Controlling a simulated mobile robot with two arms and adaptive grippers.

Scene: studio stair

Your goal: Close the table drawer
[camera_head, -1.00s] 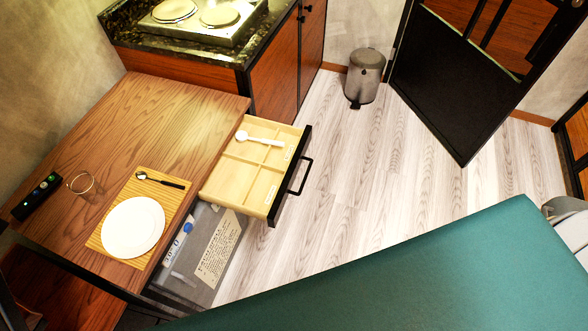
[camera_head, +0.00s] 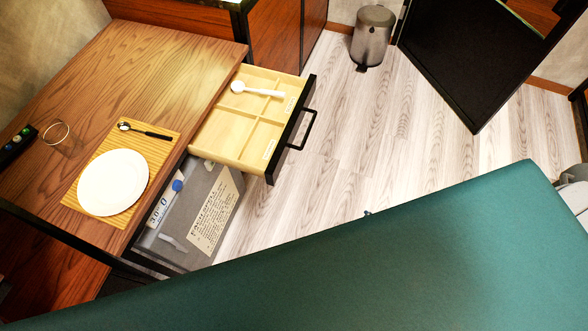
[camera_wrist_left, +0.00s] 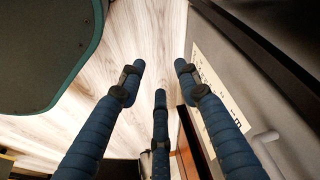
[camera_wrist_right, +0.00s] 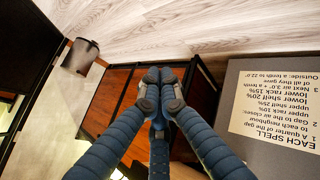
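The table drawer (camera_head: 226,142) stands pulled out from the wooden table (camera_head: 160,62) in the head view. It is a light wood tray with dividers, a black front (camera_head: 291,130) and a black bar handle (camera_head: 306,130). A white spoon (camera_head: 257,90) lies in it. My right gripper (camera_wrist_right: 158,76) is shut in its wrist view, fingertips together and nothing visible between them. In the head view only a small dark tip (camera_head: 368,212) shows past the teal surface, apart from the handle. My left gripper (camera_wrist_left: 160,80) is open and empty in its wrist view, beside a grey labelled box.
A grey box (camera_head: 172,242) with a paper label stands under the drawer. A plate (camera_head: 113,182), a dark-handled spoon (camera_head: 146,131) and a glass (camera_head: 60,138) are on the table. A bin (camera_head: 372,38) stands behind. A teal surface (camera_head: 400,260) covers the foreground. Floor right of the drawer is clear.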

